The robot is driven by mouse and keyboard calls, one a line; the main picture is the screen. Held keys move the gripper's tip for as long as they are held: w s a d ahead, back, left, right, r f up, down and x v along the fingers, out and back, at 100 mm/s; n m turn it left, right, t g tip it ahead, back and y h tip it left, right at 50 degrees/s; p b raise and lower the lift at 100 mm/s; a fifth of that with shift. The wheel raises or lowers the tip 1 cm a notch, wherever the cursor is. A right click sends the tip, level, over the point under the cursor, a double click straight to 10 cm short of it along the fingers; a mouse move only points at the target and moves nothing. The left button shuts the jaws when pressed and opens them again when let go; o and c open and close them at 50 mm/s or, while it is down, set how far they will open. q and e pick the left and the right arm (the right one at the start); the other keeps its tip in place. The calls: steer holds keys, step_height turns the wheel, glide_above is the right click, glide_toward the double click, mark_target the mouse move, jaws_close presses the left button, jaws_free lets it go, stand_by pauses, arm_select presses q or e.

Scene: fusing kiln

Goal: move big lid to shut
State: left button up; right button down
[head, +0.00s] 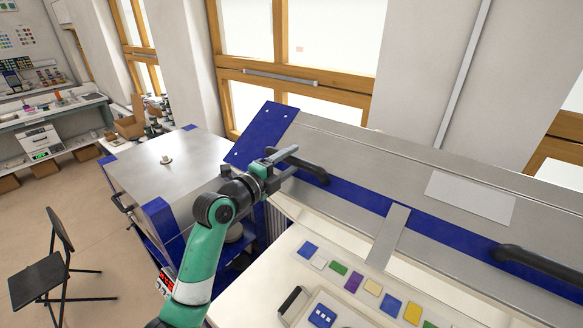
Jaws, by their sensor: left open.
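The big lid (460,190) is a long silver panel with a blue band and stands raised along the back of the large kiln. It carries a black handle (310,173) near its left end and another (540,264) toward the right. Below it the pale kiln bed (285,245) lies uncovered. My left gripper (288,161) is open at the left end of the left handle, its fingers close to the bar. I cannot tell whether they touch it. My right gripper is out of view.
Several coloured glass tiles (353,282) lie on the bed, with a tray (330,312) at the front. A smaller closed silver kiln (165,170) stands at left. A black chair (40,280) is on the open floor at far left. Windows and a wall are behind.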

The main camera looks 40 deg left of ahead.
arm_select(q)
steer(key=shift+w, duration=0.45)
jaws_close()
stand_by(1.1)
